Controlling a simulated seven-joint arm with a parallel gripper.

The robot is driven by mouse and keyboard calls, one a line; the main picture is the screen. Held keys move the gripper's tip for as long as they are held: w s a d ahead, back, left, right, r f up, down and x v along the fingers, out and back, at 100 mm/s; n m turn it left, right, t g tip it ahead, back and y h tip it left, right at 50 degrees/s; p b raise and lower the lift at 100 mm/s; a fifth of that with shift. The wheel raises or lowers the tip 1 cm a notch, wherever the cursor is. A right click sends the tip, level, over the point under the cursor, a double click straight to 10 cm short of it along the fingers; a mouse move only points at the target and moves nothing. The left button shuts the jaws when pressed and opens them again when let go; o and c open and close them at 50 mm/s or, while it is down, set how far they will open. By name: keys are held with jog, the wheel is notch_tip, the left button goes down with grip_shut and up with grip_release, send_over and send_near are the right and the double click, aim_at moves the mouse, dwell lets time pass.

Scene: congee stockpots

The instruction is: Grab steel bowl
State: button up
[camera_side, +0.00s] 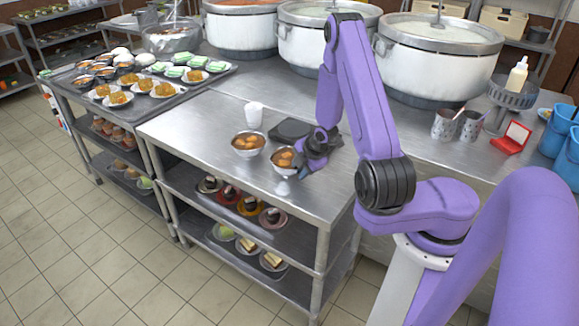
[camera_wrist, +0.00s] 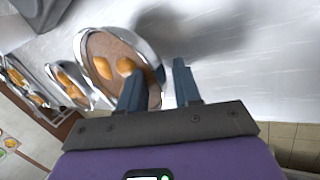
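A steel bowl (camera_side: 283,168) with orange-brown food stands upright on the steel table, directly beside my gripper (camera_side: 302,170). In the wrist view this bowl (camera_wrist: 92,43) lies just ahead and to the left, with round orange pieces in brown sauce. My gripper (camera_wrist: 161,70) is open: its left finger overlaps the bowl's inside and its right finger is outside, with the bowl's right rim between them. I cannot tell whether either finger touches the bowl. A second similar steel bowl (camera_side: 248,152) stands to its left.
A white cup (camera_side: 254,115) and a dark flat object (camera_side: 289,130) stand behind the bowls. Large stockpots (camera_side: 333,45) line the back. A red box (camera_side: 512,138) and steel cups lie to the right. Loaded dishes fill the left table; bare tabletop (camera_side: 205,125) lies left of the bowls.

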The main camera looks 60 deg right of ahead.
jog(key=shift+f, duration=0.1)
grip_shut()
jog(key=shift+w, duration=0.1)
